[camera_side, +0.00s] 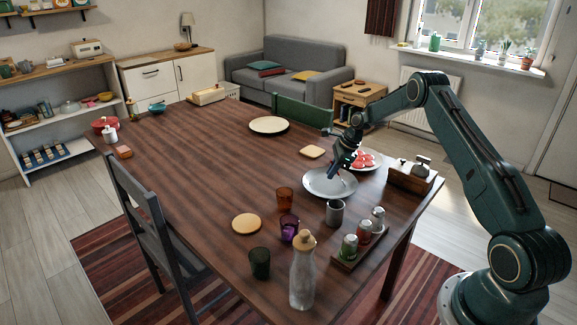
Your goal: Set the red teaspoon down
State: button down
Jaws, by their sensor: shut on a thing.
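My gripper (333,174) points down over the grey plate (318,191), on the right part of the wooden table. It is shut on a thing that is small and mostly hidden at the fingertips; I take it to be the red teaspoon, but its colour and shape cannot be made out. I cannot tell whether it touches the plate.
A plate with red pieces (367,159) is just behind my gripper. A grey mug (334,213), orange glass (285,199), purple glass (289,228) and bottle (302,275) stand in front. A wooden box (410,178) is at right. The table's left middle is clear.

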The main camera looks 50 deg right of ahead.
jog(key=shift+f, duration=0.1)
jog(key=c, duration=1.5)
grip_release()
jog(key=v, duration=1.2)
jog(key=shift+r, duration=0.2)
jog(key=shift+w, duration=0.1)
jog(key=shift+a, duration=0.1)
